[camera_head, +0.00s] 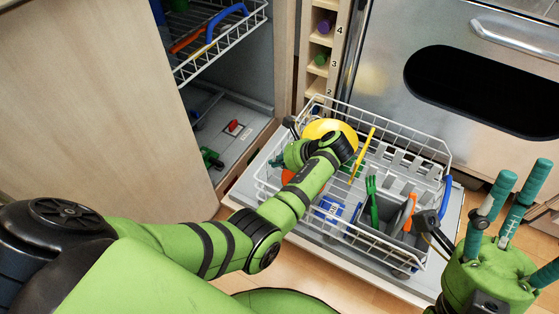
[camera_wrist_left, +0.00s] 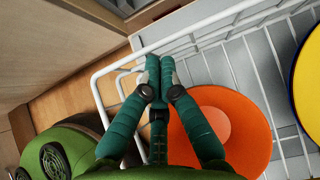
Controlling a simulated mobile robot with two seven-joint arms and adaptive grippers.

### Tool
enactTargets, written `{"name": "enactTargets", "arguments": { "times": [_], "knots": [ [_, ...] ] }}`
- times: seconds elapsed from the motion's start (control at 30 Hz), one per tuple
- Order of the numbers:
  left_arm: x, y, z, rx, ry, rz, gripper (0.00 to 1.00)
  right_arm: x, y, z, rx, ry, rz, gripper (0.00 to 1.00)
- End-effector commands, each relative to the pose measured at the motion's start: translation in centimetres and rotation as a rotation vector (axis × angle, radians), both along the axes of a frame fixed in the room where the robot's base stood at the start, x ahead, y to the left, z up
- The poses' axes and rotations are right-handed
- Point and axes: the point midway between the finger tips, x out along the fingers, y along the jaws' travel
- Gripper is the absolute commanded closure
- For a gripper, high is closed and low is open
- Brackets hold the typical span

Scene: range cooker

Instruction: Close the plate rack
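The plate rack (camera_head: 401,137), a white wire basket, is pulled out over the lowered dishwasher door. It holds a yellow plate (camera_head: 318,128), an orange plate (camera_wrist_left: 222,128) and cutlery. My left gripper (camera_wrist_left: 159,72) is at the rack's left end. In the left wrist view its dark green fingertips are together beside the rack's wire rim (camera_wrist_left: 222,33); I cannot tell whether a wire is between them. In the head view my arm mostly hides this gripper. My right gripper (camera_head: 513,195) is at the right with teal fingers spread, open and empty, near the rack's right corner.
An upper rack (camera_head: 222,42) is out of the cabinet at the upper left, with the tub below it. A wooden panel (camera_head: 95,100) stands at the left. An oven front (camera_head: 385,60) stands behind the plate rack. Wooden floor (camera_head: 300,268) shows in front.

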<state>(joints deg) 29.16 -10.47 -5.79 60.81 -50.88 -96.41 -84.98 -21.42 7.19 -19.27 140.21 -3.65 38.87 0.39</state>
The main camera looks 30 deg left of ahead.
Motion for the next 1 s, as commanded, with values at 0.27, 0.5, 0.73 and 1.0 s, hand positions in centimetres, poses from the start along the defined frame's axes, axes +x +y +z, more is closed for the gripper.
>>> {"name": "enactTargets", "arguments": {
  "times": [0.27,0.5,0.73,1.0],
  "knots": [
    [0.0,3.7,0.6,0.007,0.003,0.005,1.00,1.4,2.0,1.3,-0.092,0.160,0.008,0.44],
    [0.1,7.4,0.4,0.007,0.002,0.005,1.00,3.8,3.2,0.1,-0.185,0.366,-0.009,0.44],
    [0.2,10.9,0.3,0.006,0.002,0.005,1.00,8.4,2.4,-6.0,-0.280,0.733,-0.065,0.44],
    [0.4,15.4,0.2,0.007,0.000,0.005,1.00,9.8,1.5,-10.0,-0.329,0.935,-0.091,0.44]
  ]
}}
